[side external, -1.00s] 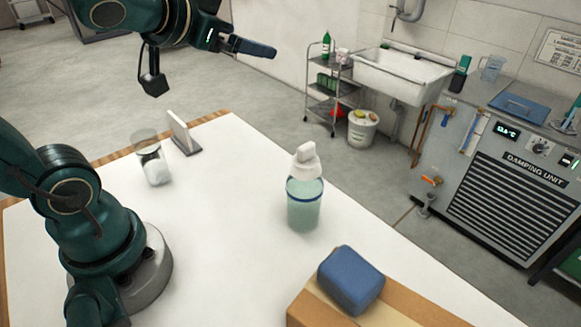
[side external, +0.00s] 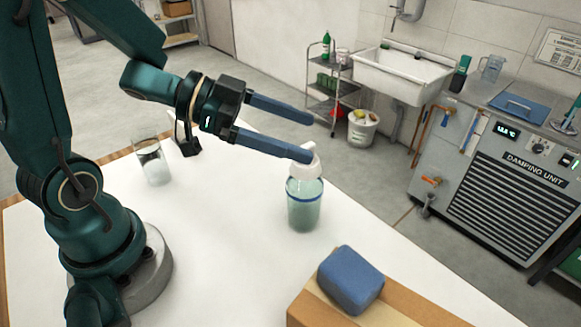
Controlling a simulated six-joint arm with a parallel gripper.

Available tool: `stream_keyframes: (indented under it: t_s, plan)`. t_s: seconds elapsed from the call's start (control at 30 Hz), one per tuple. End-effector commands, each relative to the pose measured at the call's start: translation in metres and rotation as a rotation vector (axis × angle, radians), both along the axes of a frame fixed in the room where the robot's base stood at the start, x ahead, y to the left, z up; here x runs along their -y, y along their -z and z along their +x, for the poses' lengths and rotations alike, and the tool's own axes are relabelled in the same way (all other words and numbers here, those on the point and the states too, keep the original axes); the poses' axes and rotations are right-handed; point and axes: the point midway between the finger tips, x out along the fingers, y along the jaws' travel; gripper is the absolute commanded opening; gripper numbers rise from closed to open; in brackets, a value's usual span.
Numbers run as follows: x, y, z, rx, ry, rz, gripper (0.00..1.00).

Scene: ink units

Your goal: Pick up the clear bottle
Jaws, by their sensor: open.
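The clear bottle (side external: 304,208) stands upright on the white table top (side external: 225,255). It has a white cap, a dark blue band and pale green contents. My gripper (side external: 301,134) is open and empty, its two long blue fingers pointing right. The nearer finger's tip overlaps the bottle's cap in the picture and hides part of it. I cannot tell whether it touches the cap or is above or behind it. The farther finger's tip is up and to the right of the cap.
Table around the bottle's base is clear. A sink (side external: 402,73) and a damping unit (side external: 515,190) stand beyond.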

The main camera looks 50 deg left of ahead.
Motion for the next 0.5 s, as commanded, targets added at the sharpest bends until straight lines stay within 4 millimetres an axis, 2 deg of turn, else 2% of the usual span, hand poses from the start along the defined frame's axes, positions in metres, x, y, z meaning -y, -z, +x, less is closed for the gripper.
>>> stream_keyframes:
  t_s: [0.1, 0.5]
  plan:
    - [0.0, 0.024, -0.001, -0.014, -0.005, -0.007, 1.0]
    - [0.0, 0.092, -0.001, -0.008, -0.006, -0.004, 1.0]
